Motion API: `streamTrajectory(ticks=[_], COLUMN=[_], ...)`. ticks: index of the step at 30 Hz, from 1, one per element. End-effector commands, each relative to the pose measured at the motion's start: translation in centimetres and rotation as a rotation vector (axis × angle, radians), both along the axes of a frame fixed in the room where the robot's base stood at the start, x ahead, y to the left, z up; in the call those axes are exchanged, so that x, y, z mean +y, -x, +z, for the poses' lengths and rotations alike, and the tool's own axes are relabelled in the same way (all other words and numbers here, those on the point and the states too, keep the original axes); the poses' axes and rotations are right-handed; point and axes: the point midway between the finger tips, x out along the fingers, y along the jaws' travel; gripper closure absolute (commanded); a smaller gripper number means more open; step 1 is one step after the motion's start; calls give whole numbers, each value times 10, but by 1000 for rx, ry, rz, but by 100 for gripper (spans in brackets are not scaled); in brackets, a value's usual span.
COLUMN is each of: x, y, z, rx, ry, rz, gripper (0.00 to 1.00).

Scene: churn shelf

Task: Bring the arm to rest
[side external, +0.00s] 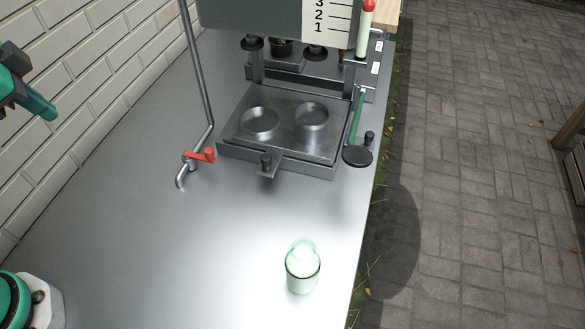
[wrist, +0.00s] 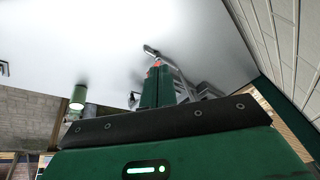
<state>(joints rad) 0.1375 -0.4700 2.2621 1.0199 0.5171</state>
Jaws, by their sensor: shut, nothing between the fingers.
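My gripper (wrist: 159,72) shows in the wrist view with its two green fingers together and nothing between them. In the side view, green and black parts of my arm reach in at the upper left edge, with the green fingers (side external: 38,102) in the air in front of the brick wall. They are clear of everything on the metal counter (side external: 130,250). A green cup (side external: 302,272) with pale contents stands upright on the counter at the front right, well away from my gripper. The cup also shows in the wrist view (wrist: 78,98).
A metal tray (side external: 285,135) with two round recesses sits under a grey machine (side external: 270,18) at the back. A bent pipe with a red-handled tap (side external: 200,156) stands left of it.

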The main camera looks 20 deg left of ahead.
Motion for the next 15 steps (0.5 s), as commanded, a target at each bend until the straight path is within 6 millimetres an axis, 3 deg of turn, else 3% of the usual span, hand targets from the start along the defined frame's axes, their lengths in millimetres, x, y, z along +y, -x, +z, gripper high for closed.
streamTrajectory(ticks=[9,15], x=[31,37], y=[38,48], z=[-14,-20], rx=[-113,-144], ry=[160,213], rz=[468,597], gripper=[100,100])
